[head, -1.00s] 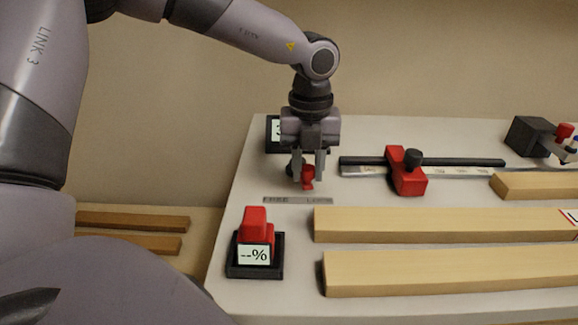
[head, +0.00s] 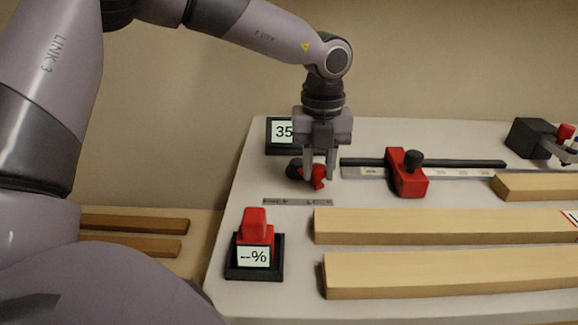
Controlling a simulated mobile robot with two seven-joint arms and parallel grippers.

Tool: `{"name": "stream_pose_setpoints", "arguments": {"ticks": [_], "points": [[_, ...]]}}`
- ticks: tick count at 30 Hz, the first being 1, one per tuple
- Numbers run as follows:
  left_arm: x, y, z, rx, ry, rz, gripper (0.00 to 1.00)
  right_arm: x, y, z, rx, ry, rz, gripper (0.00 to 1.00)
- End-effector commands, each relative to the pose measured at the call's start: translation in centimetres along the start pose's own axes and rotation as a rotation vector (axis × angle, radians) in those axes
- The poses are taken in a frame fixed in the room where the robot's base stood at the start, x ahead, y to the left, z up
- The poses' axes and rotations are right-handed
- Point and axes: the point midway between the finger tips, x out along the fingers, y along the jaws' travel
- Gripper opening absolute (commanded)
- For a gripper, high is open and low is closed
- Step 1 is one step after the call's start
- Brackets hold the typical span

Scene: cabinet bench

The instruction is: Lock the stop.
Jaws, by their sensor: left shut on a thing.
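The red stop block (head: 409,183) with a black knob (head: 413,158) sits on the black rail (head: 462,162) above a silver scale. Left of the rail is a red lever (head: 318,184) with a dark round hub (head: 294,171). A grey strip (head: 297,202) in front of it reads FREE at its left and LOCK at its right. My left gripper (head: 319,173) points down and is shut on the red lever, hiding part of it. The lever's free end is over toward the LOCK side.
A display (head: 283,132) behind the gripper reads 35, partly hidden. A red block on a dark base (head: 254,270) shows "--%". Pale wooden bars (head: 440,225) lie across the bench front. A dark block device (head: 531,138) stands at the far right.

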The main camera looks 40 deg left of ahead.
Motion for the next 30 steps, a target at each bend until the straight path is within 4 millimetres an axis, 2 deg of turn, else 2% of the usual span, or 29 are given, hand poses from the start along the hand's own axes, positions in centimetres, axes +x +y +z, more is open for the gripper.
{"name": "stream_pose_setpoints", "arguments": {"ticks": [23, 26, 27, 30], "points": [[-0.01, -0.71, 0.44, 0.001, -0.001, -0.001, 0.21, 0.29, 0.02, 0.39, -0.001, 0.000, 0.000, 0.43], [-0.01, -0.71, 0.44, 0.001, -0.001, -0.001, 0.52, 0.29, 0.02, 0.39, -0.001, 0.000, 0.000, 0.43], [-0.01, -0.70, 0.44, 0.001, -0.001, -0.001, 0.60, 0.29, 0.02, 0.39, -0.001, 0.000, 0.000, 0.43], [-0.01, -0.70, 0.44, 0.001, 0.000, 0.000, 0.60, 0.29, 0.02, 0.39, -0.001, 0.000, 0.000, 0.43]]}}
